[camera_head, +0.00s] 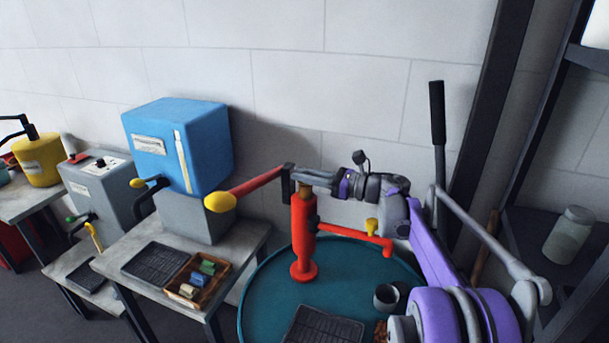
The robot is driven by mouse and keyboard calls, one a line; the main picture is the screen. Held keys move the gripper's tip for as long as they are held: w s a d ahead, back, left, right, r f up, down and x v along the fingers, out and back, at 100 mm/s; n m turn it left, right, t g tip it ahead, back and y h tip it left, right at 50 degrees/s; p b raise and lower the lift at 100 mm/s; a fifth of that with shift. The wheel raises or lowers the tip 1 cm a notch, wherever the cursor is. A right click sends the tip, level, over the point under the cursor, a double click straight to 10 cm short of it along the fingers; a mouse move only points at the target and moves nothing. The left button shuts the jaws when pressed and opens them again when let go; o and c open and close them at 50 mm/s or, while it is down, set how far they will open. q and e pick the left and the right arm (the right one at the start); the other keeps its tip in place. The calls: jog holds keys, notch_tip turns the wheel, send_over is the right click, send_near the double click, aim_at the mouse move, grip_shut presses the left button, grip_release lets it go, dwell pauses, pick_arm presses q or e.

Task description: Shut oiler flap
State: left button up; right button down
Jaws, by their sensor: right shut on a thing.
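A red hand pump (303,245) stands upright on a round teal table. Its red lever (256,184) reaches left and ends in a yellow knob (220,202). My right gripper (288,184) is at the top of the pump, shut on the lever's inner end. The exact contact is hidden by the fingers. A small yellow cup (371,226) sits on the red side pipe (352,233), partly below my wrist. No part is clearly recognisable as an oiler flap, and its state cannot be told. My left gripper is not in view.
A blue-topped box (177,146) with a black crank stands on the table to the left, with a black mat (158,262) and a wooden tray (224,271). A grey cup (386,297) is on the teal table (268,291). A tall black-handled lever (437,113) stands behind my arm.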

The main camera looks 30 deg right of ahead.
jog(key=c, duration=0.8)
grip_release()
jog(key=shift+o, duration=0.2)
pick_arm(q)
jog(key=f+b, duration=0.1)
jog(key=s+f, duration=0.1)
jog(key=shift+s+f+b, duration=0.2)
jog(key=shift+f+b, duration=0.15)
jog(key=shift+b, duration=0.05)
pick_arm(e)
jog(key=v, duration=1.1)
jog(key=shift+a, duration=0.1)
